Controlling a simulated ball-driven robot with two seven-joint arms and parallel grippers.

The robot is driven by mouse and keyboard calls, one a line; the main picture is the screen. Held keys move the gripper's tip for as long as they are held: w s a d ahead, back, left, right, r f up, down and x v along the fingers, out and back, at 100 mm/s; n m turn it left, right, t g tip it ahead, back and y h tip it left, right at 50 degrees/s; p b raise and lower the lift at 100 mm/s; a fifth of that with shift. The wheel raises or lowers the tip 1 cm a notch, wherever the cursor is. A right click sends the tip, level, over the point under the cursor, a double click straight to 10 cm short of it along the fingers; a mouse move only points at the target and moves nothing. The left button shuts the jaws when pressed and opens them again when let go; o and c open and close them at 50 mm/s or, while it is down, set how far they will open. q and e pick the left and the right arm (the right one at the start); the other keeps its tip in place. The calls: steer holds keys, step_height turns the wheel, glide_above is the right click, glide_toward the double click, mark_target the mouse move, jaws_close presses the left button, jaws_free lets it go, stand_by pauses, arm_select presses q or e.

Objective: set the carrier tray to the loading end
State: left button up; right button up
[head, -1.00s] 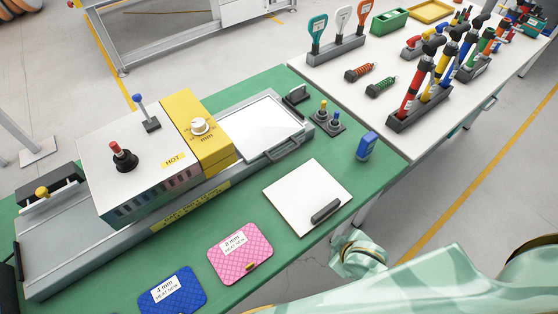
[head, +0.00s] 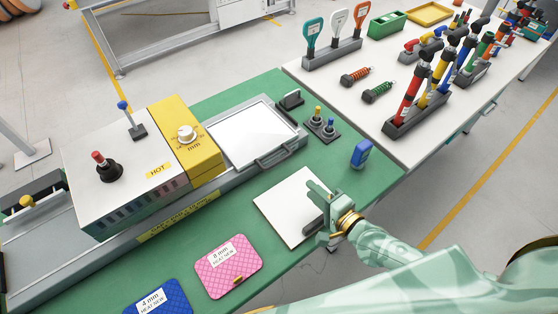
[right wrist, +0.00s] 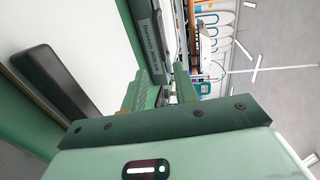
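The carrier tray, as I take it, is the white-topped, grey-framed tray (head: 248,134) with a grey handle (head: 280,152). It lies on the machine's rail, to the right of the yellow housing. My right gripper (head: 316,211) is open, near the dark handle of a separate white board at the table's front edge. The gripper partly covers that handle in the head view. In the right wrist view the fingers (right wrist: 158,92) are apart, with the dark handle (right wrist: 52,80) left of them and nothing seen between them. My left gripper is not in view.
The white board (head: 282,207) lies on the green table. A pink mat (head: 229,268) and a blue mat (head: 158,300) lie to its left. A blue box (head: 361,154) and a small switch block (head: 321,130) stand near the tray. The machine carries a red-knobbed stick (head: 105,167).

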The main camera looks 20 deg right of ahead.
mark_target(279, 160)
steer(key=b+x, duration=0.3)
steer(key=x, duration=1.3)
jaws_close()
